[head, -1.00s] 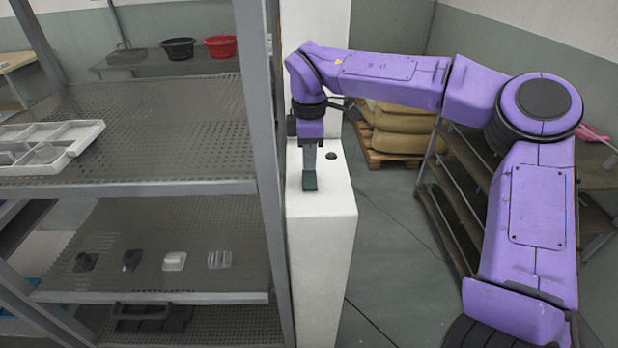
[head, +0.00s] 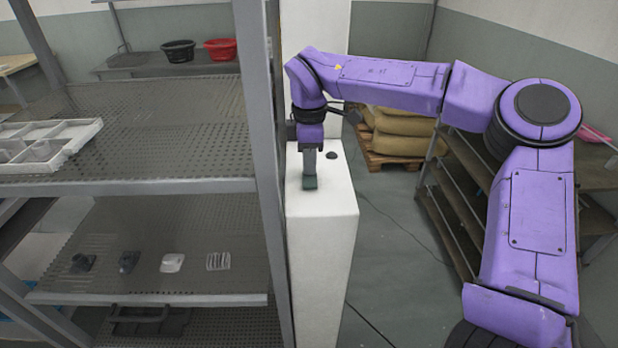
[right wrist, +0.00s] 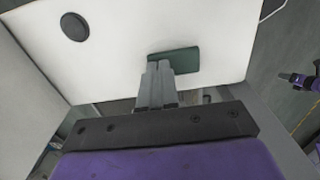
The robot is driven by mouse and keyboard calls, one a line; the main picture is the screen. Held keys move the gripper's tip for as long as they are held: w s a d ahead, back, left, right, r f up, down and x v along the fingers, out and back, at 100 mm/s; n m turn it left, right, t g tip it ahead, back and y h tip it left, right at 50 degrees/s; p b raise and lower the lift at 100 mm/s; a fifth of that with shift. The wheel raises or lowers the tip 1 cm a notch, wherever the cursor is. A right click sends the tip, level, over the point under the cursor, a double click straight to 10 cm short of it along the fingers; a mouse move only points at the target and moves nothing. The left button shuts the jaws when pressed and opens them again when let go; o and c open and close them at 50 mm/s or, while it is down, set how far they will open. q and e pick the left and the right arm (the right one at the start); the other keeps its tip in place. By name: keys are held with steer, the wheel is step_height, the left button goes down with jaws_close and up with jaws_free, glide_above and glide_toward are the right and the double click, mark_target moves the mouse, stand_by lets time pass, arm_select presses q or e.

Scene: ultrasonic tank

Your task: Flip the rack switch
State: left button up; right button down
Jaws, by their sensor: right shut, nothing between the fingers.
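A small dark green switch piece (head: 310,183) sits on top of the white pedestal (head: 322,225), beside the rack post. It also shows in the right wrist view (right wrist: 182,60) as a green rectangle on the white surface. My right gripper (head: 309,174) points down at it, shut and empty. In the right wrist view its closed fingertips (right wrist: 158,66) overlap the near left part of the green piece. They look to be at or touching it; contact is hard to confirm.
A dark round knob (head: 331,154) stands on the pedestal behind the switch. The grey rack (head: 150,187) on the left holds a white divided tray (head: 75,150) and several small parts. Sacks on a pallet (head: 388,160) and a brown shelf (head: 452,200) stand to the right.

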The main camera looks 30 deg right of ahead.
step_height(320, 180, up, 7)
steer(key=p, duration=0.4)
stand_by(0.4)
steer(key=shift+f, duration=0.1)
